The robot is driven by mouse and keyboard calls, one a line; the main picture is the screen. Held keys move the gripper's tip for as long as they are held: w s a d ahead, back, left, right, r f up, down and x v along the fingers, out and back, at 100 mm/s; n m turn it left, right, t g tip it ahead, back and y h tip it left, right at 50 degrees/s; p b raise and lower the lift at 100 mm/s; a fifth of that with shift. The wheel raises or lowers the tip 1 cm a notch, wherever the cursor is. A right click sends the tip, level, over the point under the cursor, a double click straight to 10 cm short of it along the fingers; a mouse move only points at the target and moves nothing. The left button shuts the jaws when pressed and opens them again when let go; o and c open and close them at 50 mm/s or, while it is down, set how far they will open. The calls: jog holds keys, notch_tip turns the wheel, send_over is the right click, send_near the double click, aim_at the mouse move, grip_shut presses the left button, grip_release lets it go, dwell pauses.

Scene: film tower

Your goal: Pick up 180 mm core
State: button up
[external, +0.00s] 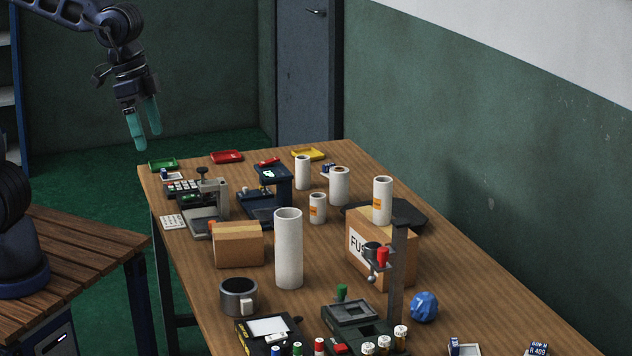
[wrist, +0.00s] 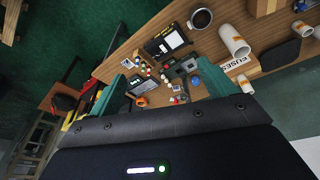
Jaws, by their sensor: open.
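Several pale hollow cores stand upright on the wooden table (external: 455,290). The tallest and widest core (external: 288,250) stands in the middle and has no label that I can see; a large core also shows in the wrist view (wrist: 233,40). Smaller cores stand behind it: one (external: 302,174) and another (external: 339,187) at the back, a short one (external: 317,209) with an orange label, and one (external: 382,202) with an orange label on a carton. I cannot read which is 180 mm. My gripper (external: 148,138) is open and empty, high beyond the table's far left corner.
A "FUSES" carton (external: 378,257), a plain carton (external: 238,245), a dark mug (external: 238,296) and a post with a clamp (external: 396,275) surround the tall core. Two bench devices and coloured trays stand at the back. The right side is mostly clear.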

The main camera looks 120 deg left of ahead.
jog(key=w+a+f+n+g, duration=0.15)
jog(key=w+a+f, duration=0.25)
jog(key=w+a, duration=0.4)
jog(key=n+g, duration=0.2)
jog(key=n, duration=0.4)
send_near(289, 228)
jog(key=s+a+f, duration=0.1)
jog(key=s+a, duration=0.1)
jog(key=a, duration=0.2)
jog(key=shift+t+h, duration=0.25)
jog(key=shift+h, duration=0.05)
jog(key=f, duration=1)
jog(key=shift+d+f, duration=0.35)
jog(key=c, duration=1.5)
jog(key=shift+o, duration=0.2)
jog(key=shift+r, duration=0.1)
